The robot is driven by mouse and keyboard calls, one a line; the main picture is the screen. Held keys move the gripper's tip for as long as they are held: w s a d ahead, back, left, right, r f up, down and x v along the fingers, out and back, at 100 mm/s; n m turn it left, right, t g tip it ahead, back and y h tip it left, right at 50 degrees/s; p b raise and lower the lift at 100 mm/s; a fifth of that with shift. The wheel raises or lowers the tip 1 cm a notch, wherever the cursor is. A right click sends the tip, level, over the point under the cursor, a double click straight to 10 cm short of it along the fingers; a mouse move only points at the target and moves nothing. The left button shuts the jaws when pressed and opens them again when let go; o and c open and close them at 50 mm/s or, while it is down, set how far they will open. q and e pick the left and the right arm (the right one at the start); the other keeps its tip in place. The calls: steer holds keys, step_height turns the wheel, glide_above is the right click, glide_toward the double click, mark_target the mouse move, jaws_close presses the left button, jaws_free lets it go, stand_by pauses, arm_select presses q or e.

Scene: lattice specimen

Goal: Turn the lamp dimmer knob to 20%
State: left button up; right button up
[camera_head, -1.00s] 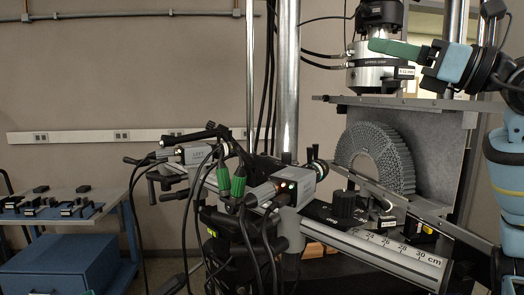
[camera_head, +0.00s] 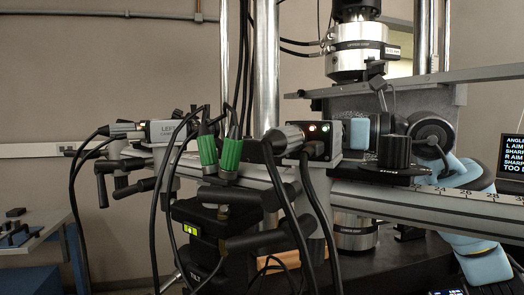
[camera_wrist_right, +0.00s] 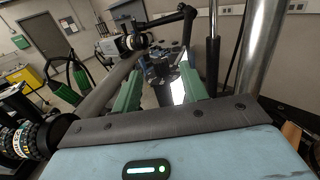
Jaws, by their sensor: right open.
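A black ribbed knob (camera_head: 395,150) stands upright on a black plate (camera_head: 385,174) on the scaled rail. Its setting is unreadable, and I cannot tell whether it is the lamp dimmer. In the head view my right gripper's pale blue body (camera_head: 360,133) is behind the rail, left of the knob; its fingers are hidden behind the camera box. In the right wrist view my right gripper (camera_wrist_right: 160,84) has its two green fingers apart, with nothing visibly held. Dark parts and a bright strip show beyond and between them. My left gripper is not in view.
A camera box with lit lamps (camera_head: 318,140) sits left of the knob, with green-collared cables (camera_head: 230,152) hanging nearby. The scaled rail (camera_head: 440,197) runs to the right. A metal bar (camera_head: 440,80) crosses above. A screen (camera_head: 512,157) stands at far right.

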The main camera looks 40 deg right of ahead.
steer(key=shift+f, duration=0.1)
steer(key=shift+w, duration=0.1)
steer(key=p+x, duration=0.2)
steer(key=x, duration=0.1)
steer(key=p+x, duration=0.1)
steer(key=x, duration=0.1)
steer(key=shift+w+a+r, duration=0.1)
steer(key=shift+a+r, duration=0.05)
steer(key=shift+r, duration=0.15)
steer(key=shift+w+a+f+p, duration=0.1)
steer(key=shift+w+a+p, duration=0.1)
steer(key=shift+w+p, duration=0.4)
steer(key=shift+w+a+f, duration=0.1)
steer(key=shift+w+a, duration=0.05)
steer(key=shift+w, duration=0.4)
steer(key=shift+c, duration=0.2)
